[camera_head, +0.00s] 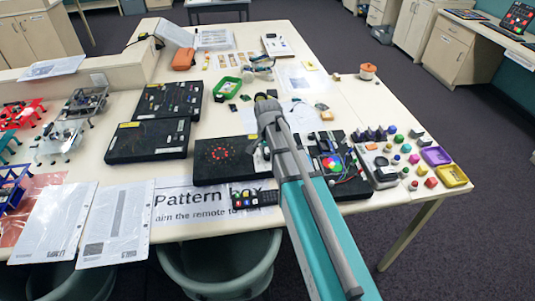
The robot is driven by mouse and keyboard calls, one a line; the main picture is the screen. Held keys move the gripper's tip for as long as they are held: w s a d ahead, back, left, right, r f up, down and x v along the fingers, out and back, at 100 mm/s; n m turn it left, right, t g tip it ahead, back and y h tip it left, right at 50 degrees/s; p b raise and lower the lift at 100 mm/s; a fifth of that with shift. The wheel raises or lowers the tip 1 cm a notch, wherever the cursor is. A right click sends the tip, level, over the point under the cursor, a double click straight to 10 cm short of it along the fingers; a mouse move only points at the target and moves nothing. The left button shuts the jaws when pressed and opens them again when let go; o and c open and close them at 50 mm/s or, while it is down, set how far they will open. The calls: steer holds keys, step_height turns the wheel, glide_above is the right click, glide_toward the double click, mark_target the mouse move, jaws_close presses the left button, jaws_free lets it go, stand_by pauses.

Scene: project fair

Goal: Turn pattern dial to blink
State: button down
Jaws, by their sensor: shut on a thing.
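The pattern box (215,175) is a flat black box with a ring of red lights (219,153) on its top. It lies near the table's front edge, behind a paper sign reading "Pattern box" (180,205). My arm reaches in from the bottom right, and my gripper (261,148) is down at the right part of the box, partly hidden by my wrist. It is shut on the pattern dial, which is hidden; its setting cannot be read. A dark remote (255,198) with coloured buttons lies on the sign's right end.
Another black board (345,188) with a coloured disc and wires lies just right of my arm. Coloured knobs and trays (452,176) sit farther right. Two black panels (150,140) lie to the left.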

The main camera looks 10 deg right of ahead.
steer(key=shift+n, duration=0.4)
steer(key=n, duration=0.3)
steer(key=shift+n, duration=2.4)
steer(key=shift+c, duration=1.6)
jaws_free()
steer(key=shift+m, duration=0.3)
